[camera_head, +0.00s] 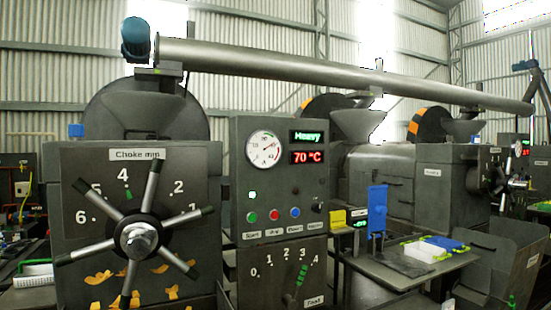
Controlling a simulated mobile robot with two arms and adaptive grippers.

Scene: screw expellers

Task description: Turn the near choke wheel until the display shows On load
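The near choke wheel (138,238) is a dark hub with a silver centre and several grey spokes with black tips. It is on the front of the nearest machine at the left, under a "Choke mm" label (137,154). A scale with numbers from 6 to 1 runs around it, and a green mark (128,194) sits just below the 4. The display (308,137) on the panel to its right reads "Heavy" in green. Neither of my grippers is in view, and nothing touches the wheel.
A side table (399,278) with trays stands right of the panel. A second machine (448,200) stands farther back.

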